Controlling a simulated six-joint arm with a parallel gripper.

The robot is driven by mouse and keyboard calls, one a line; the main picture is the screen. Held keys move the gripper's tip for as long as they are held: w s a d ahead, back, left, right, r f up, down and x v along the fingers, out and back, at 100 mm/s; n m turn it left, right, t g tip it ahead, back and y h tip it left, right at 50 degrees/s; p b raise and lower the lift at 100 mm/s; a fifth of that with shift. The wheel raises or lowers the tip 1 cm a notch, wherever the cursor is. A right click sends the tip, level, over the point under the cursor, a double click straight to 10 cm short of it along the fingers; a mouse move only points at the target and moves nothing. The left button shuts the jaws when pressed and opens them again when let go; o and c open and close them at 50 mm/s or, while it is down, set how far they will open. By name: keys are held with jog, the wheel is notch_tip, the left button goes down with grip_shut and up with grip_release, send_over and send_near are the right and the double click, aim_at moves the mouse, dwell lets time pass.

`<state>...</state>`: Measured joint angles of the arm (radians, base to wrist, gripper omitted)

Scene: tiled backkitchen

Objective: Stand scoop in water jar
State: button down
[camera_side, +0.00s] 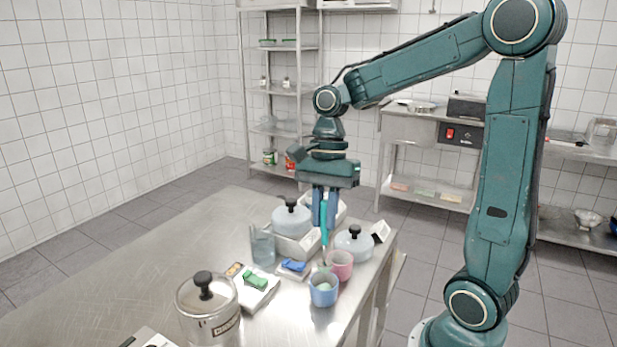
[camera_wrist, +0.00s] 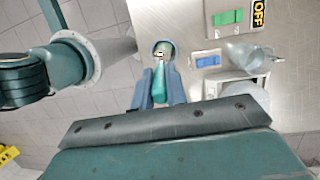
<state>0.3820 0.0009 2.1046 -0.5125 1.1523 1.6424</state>
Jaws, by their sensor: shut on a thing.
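My gripper (camera_side: 324,222) points straight down over the right part of the steel table. Its blue fingers are shut on the teal handle of the scoop (camera_side: 324,243), which hangs roughly upright. In the wrist view the scoop (camera_wrist: 159,82) lies between the fingertips (camera_wrist: 162,99). The scoop's lower end is close to the blue cup (camera_side: 323,291), which has pale green contents; I cannot tell if it is inside the rim. The clear water jar (camera_side: 262,250) stands upright to the left, apart from the scoop. The jar also shows in the wrist view (camera_wrist: 243,56).
A pink cup (camera_side: 341,263) stands right behind the blue cup. Green (camera_side: 256,281) and blue (camera_side: 294,265) blocks on pale bases lie between jar and cups. Lidded pots (camera_side: 291,217) (camera_side: 353,243) stand behind; a large pot (camera_side: 207,315) stands front left. The table's left side is clear.

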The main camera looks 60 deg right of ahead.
dwell(0.4)
jog(key=w+d+r+m+t+h, duration=0.1)
jog(key=w+r+m, duration=0.3)
jog(key=w, duration=0.4)
jog(key=w+d+r+m, duration=0.2)
jog(key=w+r+m, duration=0.2)
jog(key=w, duration=0.5)
jog(key=shift+w+r+m+t+h, duration=0.2)
jog(key=shift+w+m+t+h, duration=0.1)
jog(key=shift+m+t+h, duration=0.15)
jog(key=shift+a+f, duration=0.1)
jog(key=shift+f, duration=0.1)
notch_tip(320, 180, down, 12)
dwell(1.3)
dwell(0.3)
